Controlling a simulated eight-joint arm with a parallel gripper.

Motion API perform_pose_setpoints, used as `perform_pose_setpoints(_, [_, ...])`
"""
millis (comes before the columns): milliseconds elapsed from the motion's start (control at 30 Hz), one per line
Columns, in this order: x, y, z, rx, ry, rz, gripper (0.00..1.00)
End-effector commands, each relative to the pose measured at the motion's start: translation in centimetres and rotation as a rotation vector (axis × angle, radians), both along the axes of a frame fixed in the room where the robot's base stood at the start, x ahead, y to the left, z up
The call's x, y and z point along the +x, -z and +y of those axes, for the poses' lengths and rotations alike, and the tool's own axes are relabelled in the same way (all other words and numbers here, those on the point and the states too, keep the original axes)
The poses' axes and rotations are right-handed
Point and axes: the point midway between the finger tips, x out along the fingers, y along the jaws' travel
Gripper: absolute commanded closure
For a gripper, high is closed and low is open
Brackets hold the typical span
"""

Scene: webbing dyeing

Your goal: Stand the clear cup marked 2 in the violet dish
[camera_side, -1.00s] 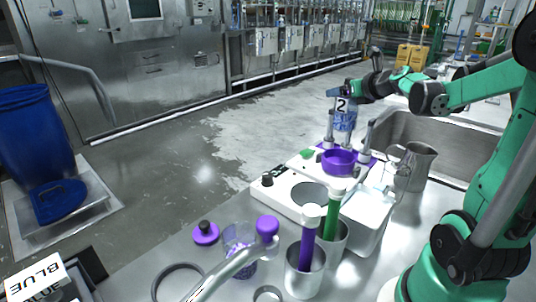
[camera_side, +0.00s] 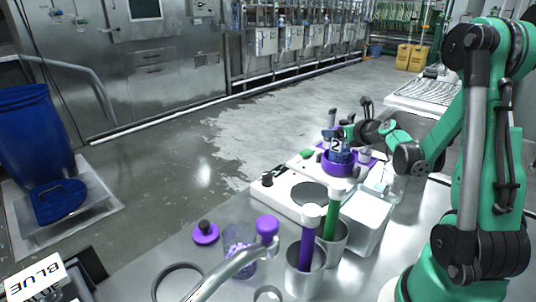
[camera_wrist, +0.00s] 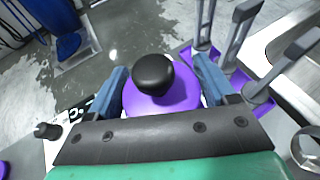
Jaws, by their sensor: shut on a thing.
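The cup's wall is hidden there.
Upright posts on violet bases (camera_wrist: 252,90) stand close to the dish. A white device (camera_side: 285,195), steel beakers with violet and green tubes (camera_side: 305,265), a violet lid (camera_side: 205,233) and a partly hidden steel jug crowd the bench. A faucet-like metal tube (camera_side: 225,272) is in front.

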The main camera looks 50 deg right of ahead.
Motion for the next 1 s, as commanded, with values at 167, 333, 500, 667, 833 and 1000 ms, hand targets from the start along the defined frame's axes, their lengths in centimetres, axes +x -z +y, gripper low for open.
perform_pose_setpoints(167, [0.0,0.0,0.0,0.000,0.000,0.000,1.00])
perform_pose_setpoints(333, [0.0,0.2,0.0,0.000,0.000,0.000,0.00])
perform_pose_setpoints(500, [0.0,0.2,0.0,0.000,0.000,0.000,0.00])
perform_pose_setpoints(667, [0.0,-0.1,0.0,0.000,0.000,0.000,0.00])
perform_pose_setpoints(833, [-1.6,-0.8,0.7,0.002,0.002,0.000,0.00])
perform_pose_setpoints(1000, [-3.9,-1.9,1.8,0.001,0.004,0.001,0.00])
